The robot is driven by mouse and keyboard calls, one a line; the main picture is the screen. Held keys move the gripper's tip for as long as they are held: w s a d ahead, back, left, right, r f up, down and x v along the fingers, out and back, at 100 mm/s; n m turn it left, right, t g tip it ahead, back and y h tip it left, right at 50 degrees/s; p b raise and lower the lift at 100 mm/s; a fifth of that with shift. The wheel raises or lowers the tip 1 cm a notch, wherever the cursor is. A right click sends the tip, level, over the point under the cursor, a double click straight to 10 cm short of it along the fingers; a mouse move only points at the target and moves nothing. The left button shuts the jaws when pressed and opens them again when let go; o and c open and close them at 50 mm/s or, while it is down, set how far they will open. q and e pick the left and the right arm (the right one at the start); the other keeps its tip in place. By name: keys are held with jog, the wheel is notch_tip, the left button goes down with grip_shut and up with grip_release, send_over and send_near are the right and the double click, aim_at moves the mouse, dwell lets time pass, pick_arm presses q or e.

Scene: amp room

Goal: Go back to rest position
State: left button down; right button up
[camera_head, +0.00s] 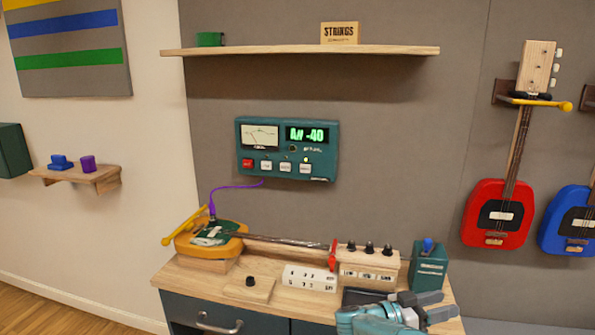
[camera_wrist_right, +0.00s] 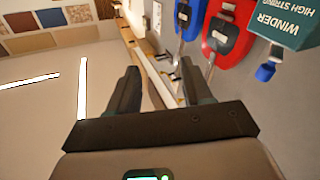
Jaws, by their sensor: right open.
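My right gripper (camera_head: 430,304) shows at the lower right of the head view, over the front right part of the wooden bench top (camera_head: 185,277). Its two dark fingers are apart with nothing between them. In the right wrist view the gripper (camera_wrist_right: 150,85) also shows its fingers spread and empty. My left gripper is in neither view.
A yellow guitar (camera_head: 240,229) lies on the bench, with a wooden block with knobs (camera_head: 368,270) and a green winder box (camera_head: 428,268) to its right. The winder (camera_wrist_right: 285,22) is close in the wrist view. A red guitar (camera_head: 492,210) and a blue guitar (camera_head: 572,222) hang at right.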

notch_tip(320, 180, down, 14)
jog(key=d+n+t+y, duration=0.2)
jog(key=n+t+y, duration=0.5)
jog(key=n+t, duration=0.15)
jog(key=s+a+f+n+g+y, duration=0.1)
jog(key=s+a+f+n+y, duration=0.15)
jog(key=f, duration=0.25)
jog(key=s+a+f+n+y, duration=0.1)
jog(key=s+a+f+y, duration=0.2)
jog(key=s+f+y, duration=0.15)
jog(key=s+a+f+g+y, duration=0.2)
jog(key=s+a, duration=0.3)
jog(key=s, duration=0.4)
jog(key=s+a+f+g+y, duration=0.3)
jog(key=s+a+g+y, duration=0.1)
jog(key=s, duration=0.5)
jog(key=s+a+f+g+y, duration=0.2)
jog(key=s+a+f+g, duration=0.1)
jog(key=s+a, duration=0.4)
jog(key=shift+s+g+y, duration=0.4)
jog(key=shift+s+g, duration=0.15)
jog(key=shift+s, duration=0.45)
jog(key=shift+w, duration=0.1)
